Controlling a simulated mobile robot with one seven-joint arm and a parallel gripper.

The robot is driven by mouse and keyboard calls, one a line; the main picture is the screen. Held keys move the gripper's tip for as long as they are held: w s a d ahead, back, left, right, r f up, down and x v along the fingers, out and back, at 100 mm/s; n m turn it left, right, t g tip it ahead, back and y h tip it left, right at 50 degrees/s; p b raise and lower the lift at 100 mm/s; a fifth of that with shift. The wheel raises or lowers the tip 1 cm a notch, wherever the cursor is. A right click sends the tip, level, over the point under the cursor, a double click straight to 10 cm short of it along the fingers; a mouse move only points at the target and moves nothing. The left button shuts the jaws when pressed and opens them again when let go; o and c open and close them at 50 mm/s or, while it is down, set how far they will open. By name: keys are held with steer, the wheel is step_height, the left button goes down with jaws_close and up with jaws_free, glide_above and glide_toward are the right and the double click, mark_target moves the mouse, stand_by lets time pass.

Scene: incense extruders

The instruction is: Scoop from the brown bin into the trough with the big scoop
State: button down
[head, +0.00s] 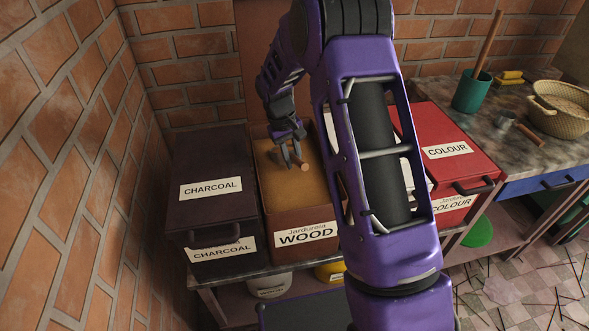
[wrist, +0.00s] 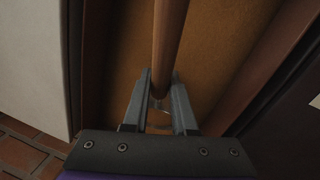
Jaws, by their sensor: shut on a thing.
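The brown bin (head: 283,222), labelled "WOOD", stands open and holds tan-brown powder (head: 275,180). My gripper (head: 291,153) is over the bin's opening, pointing down towards the powder. It is shut on a wooden handle (head: 304,166), which I take to be the big scoop's. In the wrist view the handle (wrist: 170,35) runs between the fingers (wrist: 161,88) and out at the top edge, with the powder (wrist: 215,45) behind it. The scoop's bowl is hidden in the head view and unclear in the wrist view. I cannot make out the trough.
A dark charcoal bin (head: 210,215) stands left of the brown bin, near the brick wall. A counter on the right holds a small scoop (head: 527,133), a green cup (head: 470,92) and a basket (head: 563,118).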

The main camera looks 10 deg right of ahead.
mark_target(299, 159)
steer(key=shift+r+t+b, duration=0.1)
steer(key=shift+t+b, duration=0.5)
steer(key=shift+b, duration=0.25)
steer(key=s+r+t, duration=0.1)
steer(key=r, duration=0.1)
steer(key=s+r+t, duration=0.1)
steer(key=r, duration=0.2)
steer(key=s+r+t, duration=0.1)
steer(key=s+r, duration=0.1)
steer(key=shift+d+r+y, duration=0.15)
steer(key=shift+d+y, duration=0.15)
steer(key=s+d+r, duration=0.1)
steer(key=s+r, duration=0.3)
steer(key=s, duration=0.5)
steer(key=shift+d+t, duration=0.15)
steer(key=shift+t, duration=0.25)
steer(key=shift+w+r+m+p, duration=0.1)
steer(key=shift+m+p, duration=0.2)
steer(key=shift+p, duration=0.2)
